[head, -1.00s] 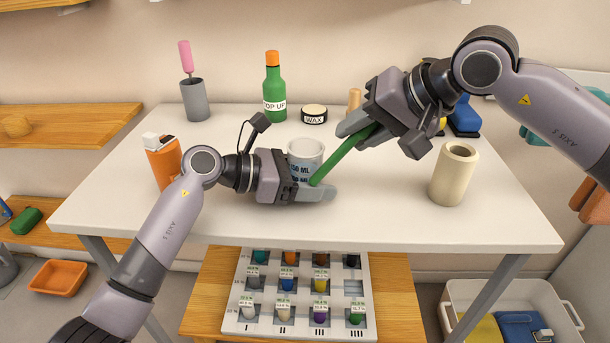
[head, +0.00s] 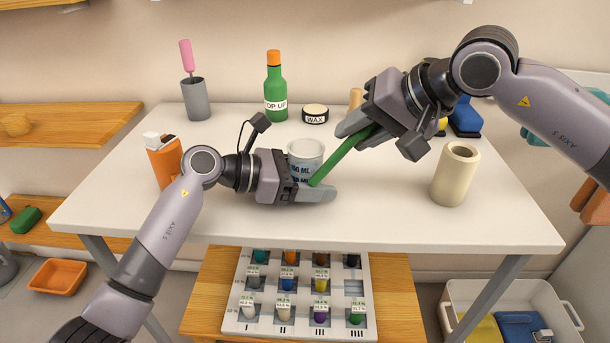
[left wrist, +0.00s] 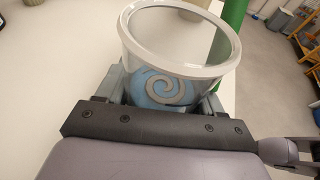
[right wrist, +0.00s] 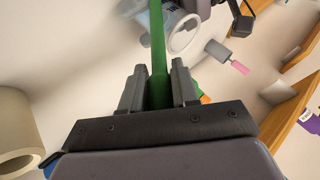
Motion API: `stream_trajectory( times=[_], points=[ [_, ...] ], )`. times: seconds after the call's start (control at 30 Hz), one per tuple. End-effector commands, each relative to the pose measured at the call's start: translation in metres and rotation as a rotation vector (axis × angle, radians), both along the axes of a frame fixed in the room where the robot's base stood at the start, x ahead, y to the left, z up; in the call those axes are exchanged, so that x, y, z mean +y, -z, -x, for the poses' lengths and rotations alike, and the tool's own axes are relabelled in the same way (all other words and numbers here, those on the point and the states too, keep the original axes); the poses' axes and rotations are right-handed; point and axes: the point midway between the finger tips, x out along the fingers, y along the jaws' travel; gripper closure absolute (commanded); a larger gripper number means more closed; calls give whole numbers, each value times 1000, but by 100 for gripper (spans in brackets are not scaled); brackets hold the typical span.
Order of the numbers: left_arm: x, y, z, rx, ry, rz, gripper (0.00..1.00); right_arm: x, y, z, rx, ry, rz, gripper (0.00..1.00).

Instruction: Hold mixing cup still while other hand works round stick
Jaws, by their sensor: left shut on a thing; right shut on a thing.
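The clear mixing cup (head: 303,152) stands upright near the middle of the table, with blue measure markings on its side. My left gripper (head: 312,184) is shut around it from the left. In the left wrist view, the cup (left wrist: 181,70) shows a blue and grey swirl. My right gripper (head: 362,130) is shut on the green round stick (head: 338,162), also seen in the right wrist view (right wrist: 158,50). The stick slants down to the left. It passes outside the cup's rim, and its lower end is beside the cup near my left fingers; whether it touches is unclear.
A beige cylinder (head: 455,174) stands at right and an orange bottle (head: 163,160) at left. A green bottle (head: 275,88), wax tin (head: 315,113) and grey holder with a pink-handled tool (head: 195,98) stand behind. The table front is clear. A rack of small pots (head: 235,318) sits below.

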Motion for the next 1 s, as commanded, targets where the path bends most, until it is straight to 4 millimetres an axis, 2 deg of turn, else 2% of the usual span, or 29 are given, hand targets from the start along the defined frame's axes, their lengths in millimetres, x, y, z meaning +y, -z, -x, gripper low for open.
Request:
stream_trajectory(
  times=[0.03, 0.47, 1.0],
  points=[
    [-3, -7, 0, -9, 3, 14, 50, 3, 4, 5, 11, -9, 3, 100],
    [-3, -6, 0, -8, -1, 13, 50, 4, 4, 7, 14, -14, 0, 100],
    [-1, -2, 0, -3, -1, 4, 50, -23, -32, -1, 3, -5, -2, 100]
  ],
)
